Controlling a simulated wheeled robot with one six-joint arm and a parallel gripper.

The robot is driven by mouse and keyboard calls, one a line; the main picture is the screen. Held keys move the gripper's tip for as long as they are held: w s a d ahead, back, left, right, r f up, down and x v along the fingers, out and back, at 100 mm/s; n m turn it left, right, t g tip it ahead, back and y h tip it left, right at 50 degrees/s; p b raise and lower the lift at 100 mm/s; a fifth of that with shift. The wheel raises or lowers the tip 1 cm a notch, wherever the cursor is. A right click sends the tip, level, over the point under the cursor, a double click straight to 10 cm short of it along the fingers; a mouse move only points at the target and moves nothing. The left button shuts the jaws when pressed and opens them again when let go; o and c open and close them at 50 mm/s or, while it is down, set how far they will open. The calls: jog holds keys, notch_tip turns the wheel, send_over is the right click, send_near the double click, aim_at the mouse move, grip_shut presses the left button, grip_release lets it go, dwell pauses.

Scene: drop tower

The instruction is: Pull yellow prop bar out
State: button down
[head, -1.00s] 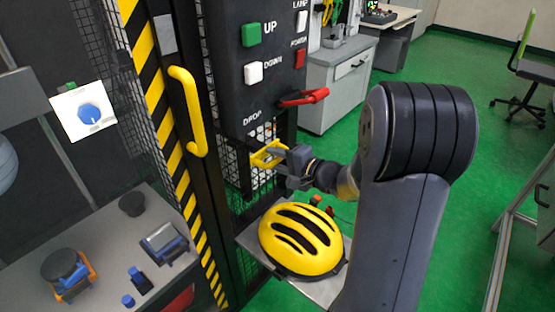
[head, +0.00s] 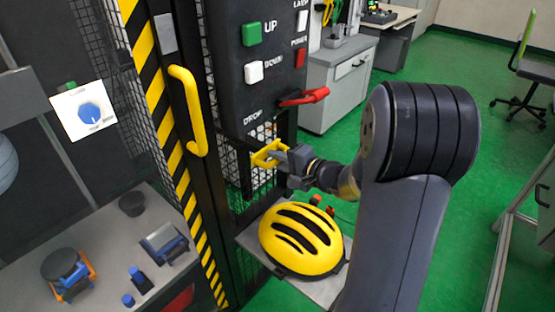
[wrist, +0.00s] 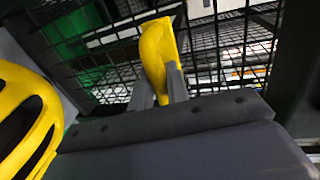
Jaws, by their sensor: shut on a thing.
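The yellow prop bar (head: 266,153) shows as a yellow handle at the mesh of the tower, below the DROP label. My gripper (head: 282,157) is shut on it. In the wrist view the yellow handle (wrist: 153,55) stands up between my gripper's two grey fingers (wrist: 160,88), with the black mesh behind it. The rest of the bar is hidden, so I cannot tell how far it reaches into the tower.
A yellow helmet (head: 300,238) lies on a small shelf (head: 322,292) just below my gripper. A red lever (head: 303,97) sticks out above it on the dark control panel (head: 232,85). A yellow door handle (head: 188,110) is at the left. Green floor (head: 440,80) is open at the right.

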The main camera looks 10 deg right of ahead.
jog(key=f+b+v, duration=0.1)
jog(key=b+v, duration=0.2)
jog(key=v, duration=0.3)
jog(key=shift+s+f, duration=0.2)
jog(key=shift+d, duration=0.1)
jog(key=c, duration=1.5)
grip_release()
jog(key=shift+s+d, duration=0.1)
jog(key=shift+s, duration=0.05)
jog(key=shift+o, duration=0.2)
jog(key=v, duration=1)
jog(key=shift+s+d, duration=0.25)
jog(key=shift+s, duration=0.1)
jog(key=shift+r, duration=0.1)
